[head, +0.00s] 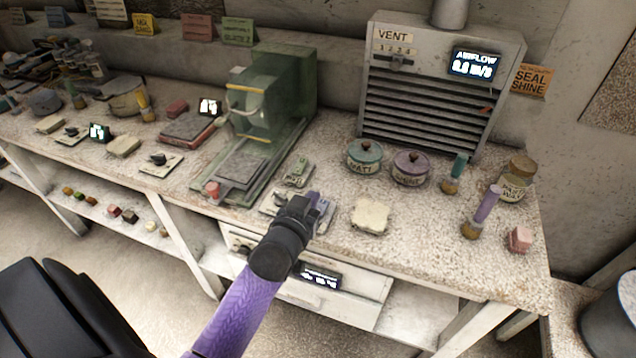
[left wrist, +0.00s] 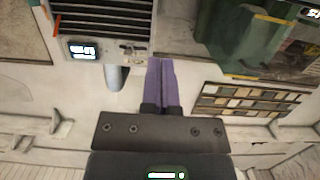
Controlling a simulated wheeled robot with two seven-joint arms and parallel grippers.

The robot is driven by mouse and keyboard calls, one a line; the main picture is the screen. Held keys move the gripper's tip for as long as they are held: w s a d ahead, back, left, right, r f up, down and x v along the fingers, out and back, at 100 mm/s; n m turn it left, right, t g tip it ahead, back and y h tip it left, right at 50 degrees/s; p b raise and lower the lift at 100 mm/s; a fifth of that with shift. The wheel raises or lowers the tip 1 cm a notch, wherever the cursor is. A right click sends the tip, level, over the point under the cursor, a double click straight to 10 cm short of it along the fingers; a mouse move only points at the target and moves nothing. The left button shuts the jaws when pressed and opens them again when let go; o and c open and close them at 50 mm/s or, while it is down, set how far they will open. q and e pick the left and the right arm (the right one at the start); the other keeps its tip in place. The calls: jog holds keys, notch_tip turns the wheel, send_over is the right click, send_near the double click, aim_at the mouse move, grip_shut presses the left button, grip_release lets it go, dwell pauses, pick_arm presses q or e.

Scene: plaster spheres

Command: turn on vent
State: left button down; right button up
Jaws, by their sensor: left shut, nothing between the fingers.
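The vent unit (head: 440,95) is a grey metal box with dark slats at the back of the bench. It has a VENT label, a small control strip with a dark knob (head: 401,61), and a lit display (head: 475,64) reading AIRFLOW and what looks like 0.0 m/s. The left wrist view shows the vent unit (left wrist: 100,18) upside down at upper left, with its display (left wrist: 82,50) and control strip (left wrist: 132,47). My left gripper (head: 314,203) is over the bench front, well short of the vent; its purple fingers (left wrist: 161,80) are shut and empty. My right gripper is out of view.
A teal-lidded pot (head: 364,157) and purple-lidded pot (head: 410,168) stand before the vent, with brushes and a jar (head: 517,180) to their right. A green transparent case (head: 270,95) stands left. A pale block (head: 369,216) lies near the front edge.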

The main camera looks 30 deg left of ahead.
pick_arm(q)
jog(key=v, duration=0.3)
jog(key=shift+s+r+p, duration=0.1)
jog(key=shift+r+p, duration=0.25)
jog(key=shift+r, duration=0.05)
jog(key=shift+f, duration=0.1)
jog(key=s+d+f+m+g+h, duration=0.1)
jog(key=s+d+f+g, duration=0.1)
jog(key=s+f, duration=0.35)
jog(key=s+d+f+m+g+h, duration=0.1)
jog(key=s+d+f+g, duration=0.15)
jog(key=f, duration=0.65)
jog(key=s+d+f+g+h, duration=0.1)
jog(key=s+d+f+g, duration=0.15)
jog(key=f, duration=0.55)
jog(key=s+f+m+g, duration=0.1)
jog(key=s+f+g, duration=0.1)
jog(key=s, duration=0.6)
jog(key=s+f+m+g, duration=0.1)
jog(key=s+f+g, duration=0.2)
jog(key=s+f, duration=0.2)
jog(key=s+d+f+m+g, duration=0.1)
jog(key=s+f+g, duration=0.1)
jog(key=s, duration=0.9)
jog(key=shift+s+f+g, duration=0.35)
jog(key=shift+f+g, duration=0.05)
jog(key=shift+f, duration=0.4)
